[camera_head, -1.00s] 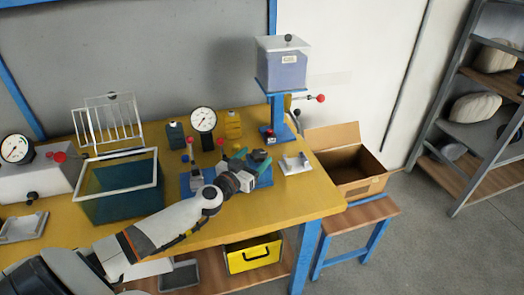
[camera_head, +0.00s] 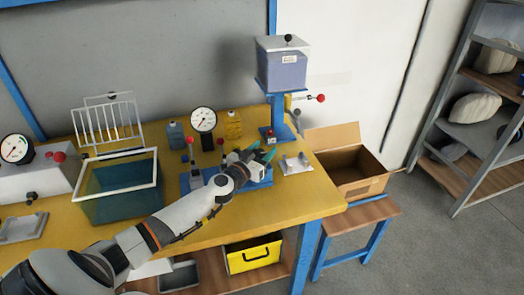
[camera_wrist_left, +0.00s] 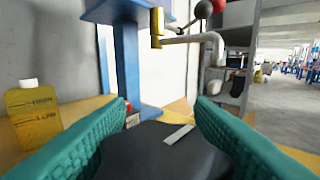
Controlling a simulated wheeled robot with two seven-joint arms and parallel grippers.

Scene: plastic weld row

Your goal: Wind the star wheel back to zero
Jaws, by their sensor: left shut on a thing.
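My left gripper (camera_head: 262,151) reaches over the blue-based fixture (camera_head: 262,182) near the right end of the yellow bench. In the left wrist view its two green ribbed fingers (camera_wrist_left: 160,112) are shut on a dark star wheel (camera_wrist_left: 150,150), one on each side. The wheel carries a pale grey bar mark (camera_wrist_left: 179,134) on top. In the head view the gripper mostly hides the wheel. A round white dial gauge (camera_head: 203,119) stands behind the fixture; its reading is too small to tell. My right gripper is not in view.
A yellow bottle (camera_wrist_left: 34,115) stands left in the wrist view. A teal tank (camera_head: 118,200) is left; an open cardboard box (camera_head: 365,190) is right.

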